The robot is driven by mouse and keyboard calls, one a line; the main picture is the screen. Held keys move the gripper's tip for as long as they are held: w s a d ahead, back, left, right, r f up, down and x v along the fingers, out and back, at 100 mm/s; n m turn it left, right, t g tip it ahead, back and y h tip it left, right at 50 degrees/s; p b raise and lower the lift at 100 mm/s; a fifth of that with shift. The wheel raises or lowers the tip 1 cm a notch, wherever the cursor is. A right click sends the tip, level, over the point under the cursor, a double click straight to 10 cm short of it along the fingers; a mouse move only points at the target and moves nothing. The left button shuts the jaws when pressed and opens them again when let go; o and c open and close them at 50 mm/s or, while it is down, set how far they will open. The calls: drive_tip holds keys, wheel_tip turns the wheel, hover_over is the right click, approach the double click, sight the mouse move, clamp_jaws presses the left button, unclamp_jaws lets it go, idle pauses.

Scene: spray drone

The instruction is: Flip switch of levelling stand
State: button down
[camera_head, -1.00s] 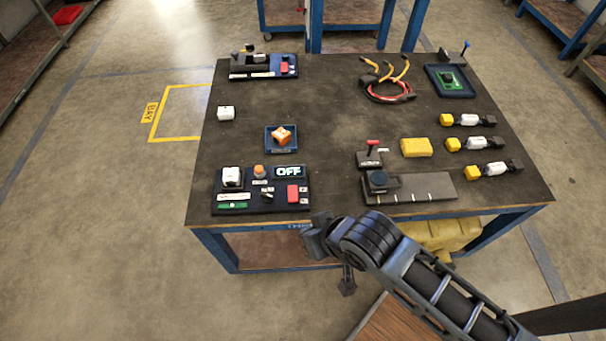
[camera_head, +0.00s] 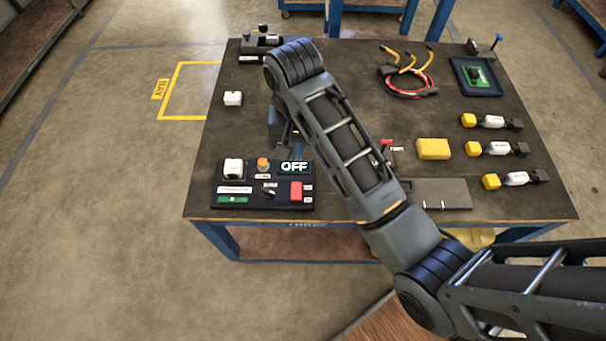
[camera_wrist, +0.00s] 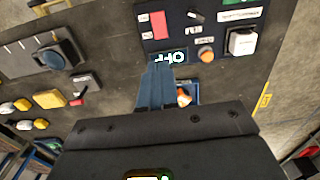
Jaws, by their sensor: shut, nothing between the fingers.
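A dark panel (camera_head: 225,205) lies at the table's front left. It carries a display reading OFF (camera_head: 294,167), a black toggle switch (camera_head: 269,189), a red rocker (camera_head: 296,191), an orange knob (camera_head: 263,165), a white block (camera_head: 233,168) and a green strip. I cannot read a label naming the levelling stand. In the wrist view the panel is upside down, with the toggle (camera_wrist: 196,16) and red rocker (camera_wrist: 158,24) at the top. My gripper (camera_wrist: 160,70) is shut and empty, its fingertips overlapping the display's edge in view. Contact cannot be told.
A blue tray with an orange part (camera_wrist: 183,97) sits beside my fingers. A red lever (camera_head: 387,146), a yellow block (camera_head: 433,149) and a grey ruled plate (camera_head: 445,194) stand to the right. A white cube (camera_head: 232,98) is at the left. My arm crosses the table's middle.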

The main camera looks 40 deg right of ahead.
sight(298, 186)
drive_tip(key=shift+r, duration=0.1)
idle(0.3)
wheel_tip(298, 186, down, 14)
idle(0.6)
